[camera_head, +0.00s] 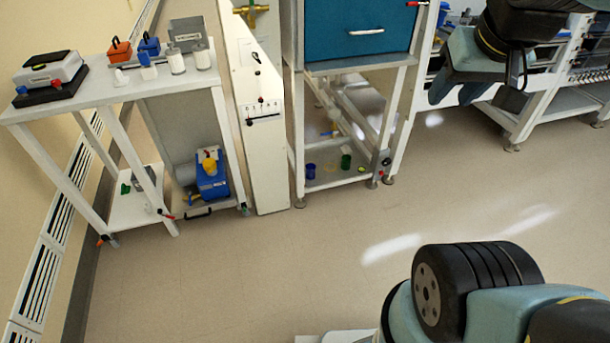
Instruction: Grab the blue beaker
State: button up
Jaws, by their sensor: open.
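The blue beaker (310,171) is a small dark-blue cup standing on the lower shelf of the white frame under the blue cabinet, near the shelf's left front. It looks upright and uncovered. A teal and black part of my arm hangs into the picture at the upper right, and another part of it fills the lower right. Nothing of mine is near the beaker.
A green cup (345,161) stands right of the beaker. Frame legs flank the shelf (332,179). A white panel (262,140) stands to its left. Further left, a white bench (100,92) holds containers, with a blue machine (211,180) below. The floor (240,270) in front is clear.

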aim_at(310, 168)
jog(key=k, duration=0.95)
jog(key=u, duration=0.5)
jog(key=i, duration=2.5)
